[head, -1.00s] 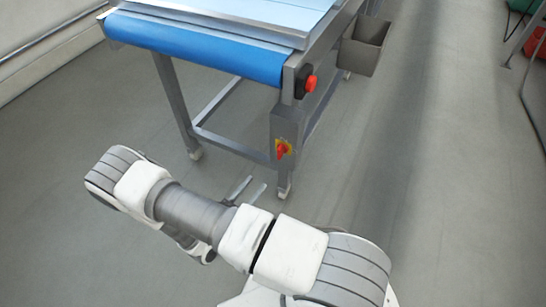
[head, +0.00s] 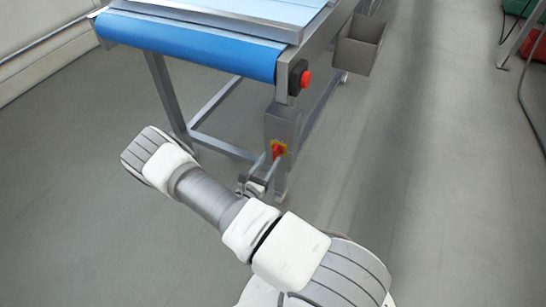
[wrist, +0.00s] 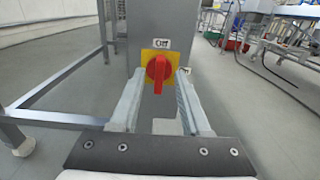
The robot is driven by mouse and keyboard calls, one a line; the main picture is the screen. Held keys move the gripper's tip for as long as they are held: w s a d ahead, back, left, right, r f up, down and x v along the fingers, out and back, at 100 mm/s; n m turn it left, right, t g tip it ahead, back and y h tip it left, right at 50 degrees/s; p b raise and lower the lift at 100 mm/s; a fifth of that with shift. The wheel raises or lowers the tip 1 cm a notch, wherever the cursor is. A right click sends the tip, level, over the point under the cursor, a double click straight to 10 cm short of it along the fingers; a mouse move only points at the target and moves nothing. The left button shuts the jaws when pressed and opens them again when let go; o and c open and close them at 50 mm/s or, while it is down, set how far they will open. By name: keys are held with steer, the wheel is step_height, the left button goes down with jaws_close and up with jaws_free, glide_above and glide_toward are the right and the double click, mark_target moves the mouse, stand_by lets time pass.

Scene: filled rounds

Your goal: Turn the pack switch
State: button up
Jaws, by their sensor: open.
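The pack switch (head: 279,148) is a red rotary knob on a yellow square plate. It sits on a grey metal box on the leg of the blue-belted conveyor. In the wrist view the red knob (wrist: 158,70) has its handle upright, with a small label above the plate. My gripper (head: 267,163) is open, and its fingertips are close to the switch. In the wrist view my gripper's fingers (wrist: 160,82) stand one to each side of the knob. I cannot tell whether they touch it.
The conveyor (head: 190,46) with its steel frame stands above and behind the switch. A red push button (head: 306,79) is higher on the frame. A grey bin (head: 360,44) hangs at its right side.

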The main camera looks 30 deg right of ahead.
mark_target(274, 153)
steer(key=shift+b+x, duration=0.3)
steer(key=shift+x, duration=1.45)
jaws_close()
